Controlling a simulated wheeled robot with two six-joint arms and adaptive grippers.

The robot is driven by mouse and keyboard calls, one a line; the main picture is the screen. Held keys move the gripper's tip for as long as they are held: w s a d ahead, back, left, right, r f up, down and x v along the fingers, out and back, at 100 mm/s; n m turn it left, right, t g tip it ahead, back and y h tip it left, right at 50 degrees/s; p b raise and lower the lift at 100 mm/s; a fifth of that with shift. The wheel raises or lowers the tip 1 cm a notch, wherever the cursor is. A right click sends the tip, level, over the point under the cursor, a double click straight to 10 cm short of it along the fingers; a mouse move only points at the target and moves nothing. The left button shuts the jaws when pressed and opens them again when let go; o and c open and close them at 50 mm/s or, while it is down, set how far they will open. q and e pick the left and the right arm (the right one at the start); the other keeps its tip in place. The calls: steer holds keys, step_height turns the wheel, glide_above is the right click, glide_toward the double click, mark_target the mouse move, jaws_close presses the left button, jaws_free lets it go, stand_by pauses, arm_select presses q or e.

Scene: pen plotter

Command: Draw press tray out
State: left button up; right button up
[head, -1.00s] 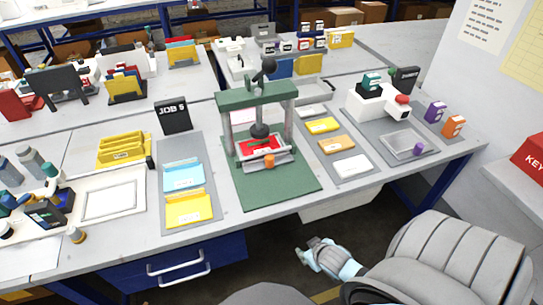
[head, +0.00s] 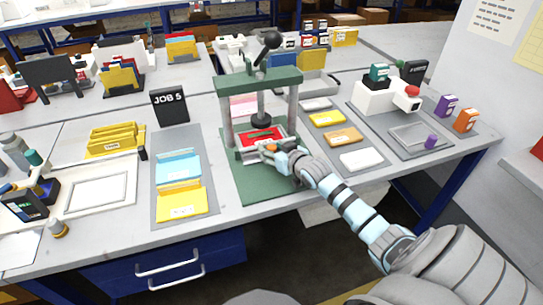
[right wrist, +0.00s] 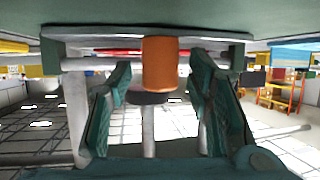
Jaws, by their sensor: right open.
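The green press (head: 262,82) stands on a green base on the bench. Its tray (head: 252,137), with a red inside, sits between the posts under the round black press head. My right gripper (head: 274,153) is at the front of the tray and hides most of its orange knob in the head view. In the right wrist view the orange knob (right wrist: 160,62) shows between the two open green fingers (right wrist: 162,95), with gaps on both sides. I cannot tell whether the fingers reach around it. My left gripper is not in view.
A grey mat (head: 183,213) with blue and yellow folders lies left of the press. To its right are a mat with several coloured cards (head: 343,138) and a white machine (head: 385,98) with a red knob. The bench front edge is close below the press.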

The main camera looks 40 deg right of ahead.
steer(key=shift+w+f, duration=0.1)
steer(key=shift+w, duration=0.25)
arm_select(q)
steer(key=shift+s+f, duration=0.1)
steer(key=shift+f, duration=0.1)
